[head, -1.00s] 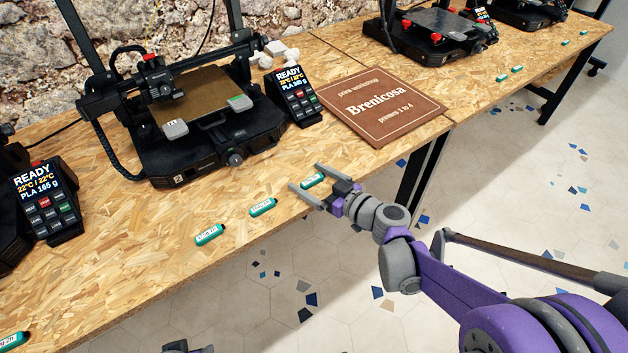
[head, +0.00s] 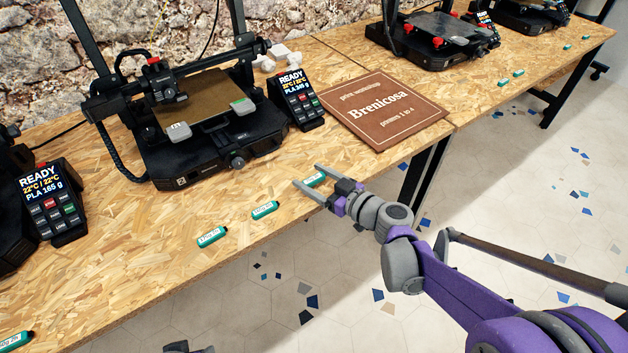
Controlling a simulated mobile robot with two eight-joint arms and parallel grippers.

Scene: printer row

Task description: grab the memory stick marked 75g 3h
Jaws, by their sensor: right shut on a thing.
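My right gripper (head: 307,175) is at the front edge of the wooden table, its two fingers on either side of a small green memory stick (head: 315,180) with a white label. It is shut on that stick; the gripper partly hides it and its label is too small to read. Two similar sticks lie to its left along the edge, a middle stick (head: 265,210) and a left stick (head: 211,237); their labels are not clearly legible. A grey part at the bottom edge may be my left gripper (head: 190,347), too cut off to judge.
A printer (head: 205,150) with a READY display (head: 296,100) stands behind the sticks. Another stick (head: 15,341) is at the lower left, and more sticks lie far right. Tabletop around the near sticks is clear.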

